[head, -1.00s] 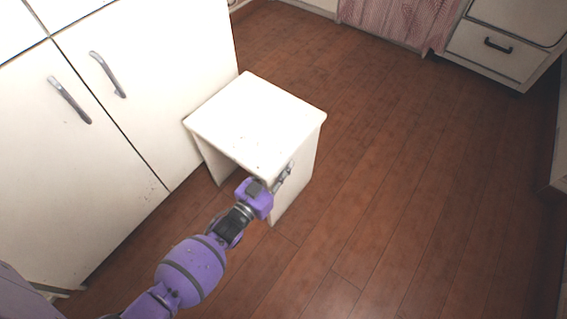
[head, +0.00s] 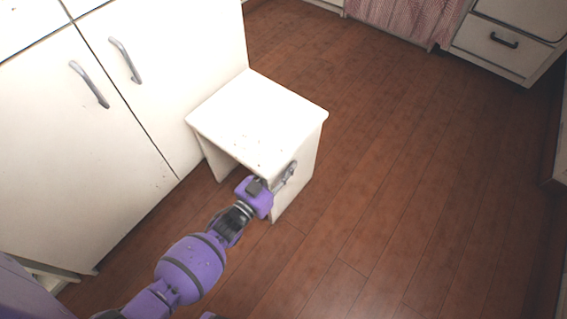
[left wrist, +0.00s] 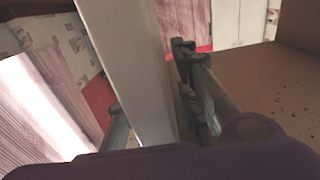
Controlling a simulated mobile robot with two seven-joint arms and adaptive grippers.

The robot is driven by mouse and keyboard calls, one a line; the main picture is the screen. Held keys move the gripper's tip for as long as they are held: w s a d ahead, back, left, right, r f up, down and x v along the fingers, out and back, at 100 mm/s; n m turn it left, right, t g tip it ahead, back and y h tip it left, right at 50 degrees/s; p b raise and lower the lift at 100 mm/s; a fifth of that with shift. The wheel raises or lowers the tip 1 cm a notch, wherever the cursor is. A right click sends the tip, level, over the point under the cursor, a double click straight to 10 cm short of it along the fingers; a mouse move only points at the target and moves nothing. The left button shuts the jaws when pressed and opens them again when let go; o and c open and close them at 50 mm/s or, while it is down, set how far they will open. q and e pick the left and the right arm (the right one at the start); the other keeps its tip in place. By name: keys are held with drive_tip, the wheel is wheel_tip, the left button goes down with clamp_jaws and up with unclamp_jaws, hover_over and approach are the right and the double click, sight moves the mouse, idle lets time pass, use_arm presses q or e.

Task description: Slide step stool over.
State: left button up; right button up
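The white step stool (head: 255,120) stands upright on the floor beside the white cabinet in the head view. Its top has small dark specks, and a side panel faces right. My left gripper (head: 284,178) is at the near edge of that panel. In the left wrist view the panel (left wrist: 140,70) runs between the two fingers of my left gripper (left wrist: 155,115), one on each side and close against it. The gripper appears shut on the panel. My right gripper is not in view.
The white cabinet (head: 140,110) with two grey handles stands left of the stool, very close to it. Brown plank floor (head: 400,180) is open to the right and in front. A checked curtain (head: 400,15) and white drawers (head: 500,45) are at the back.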

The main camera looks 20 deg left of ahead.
use_arm(q)
drive_tip(key=shift+r, duration=0.1)
drive_tip(key=v, duration=1.2)
drive_tip(key=shift+r, duration=0.1)
drive_tip(key=shift+w, duration=0.1)
